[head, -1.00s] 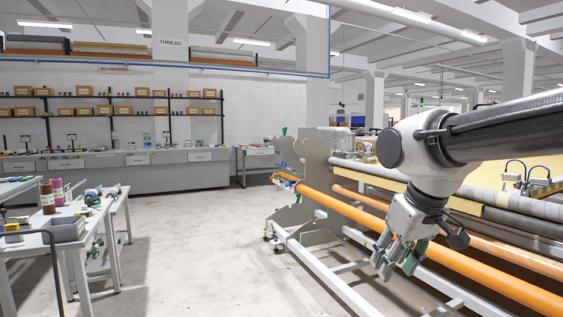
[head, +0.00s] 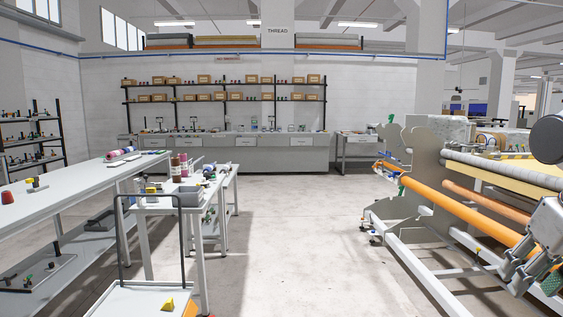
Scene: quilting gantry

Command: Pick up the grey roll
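I cannot single out one loose grey roll with certainty. A long pale grey roll (head: 500,168) lies along the quilting machine at the right. Small coloured rolls (head: 120,154) lie at the far end of the long left bench, too small to tell apart well. Brown and purple spools (head: 180,166) stand on the nearer worktable, with small items lying beside them. My gripper (head: 530,284) is at the lower right, in front of the machine's orange bar. Its fingers appear apart, and I see nothing held between them. It is far from the benches.
A yellow wedge (head: 168,304) sits on a tray at the lower front. The machine's white frame (head: 410,265) juts into the floor at right. Grey cabinets (head: 250,155) line the back wall.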

